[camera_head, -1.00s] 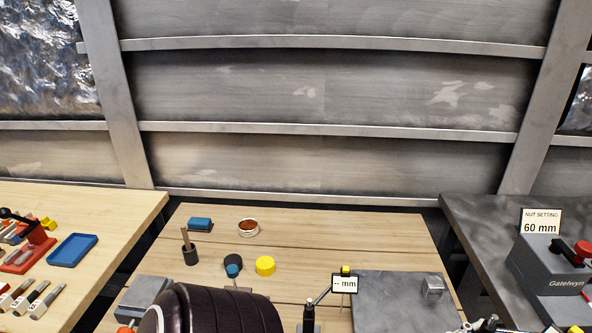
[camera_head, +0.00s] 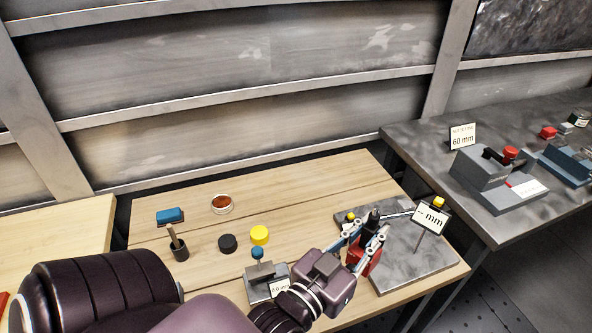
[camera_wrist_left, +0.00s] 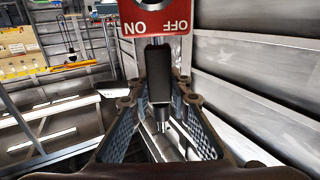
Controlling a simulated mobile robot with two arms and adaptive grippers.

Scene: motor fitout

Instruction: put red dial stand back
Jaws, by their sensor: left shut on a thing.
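The red dial stand has a red base (camera_head: 362,262), a black post and an arm reaching right to a white "-- mm" display (camera_head: 431,214) with a yellow top. My left gripper (camera_head: 366,237) is shut on the stand, its fingers on either side of it. In the left wrist view the red face (camera_wrist_left: 155,18) with ON and OFF shows beyond a black upright part (camera_wrist_left: 158,75) between the fingers. The stand is over or on the grey plate (camera_head: 425,262); I cannot tell whether its base touches. My right gripper is not in view.
A dark bench (camera_head: 480,225) with a grey device (camera_head: 490,180) stands right.

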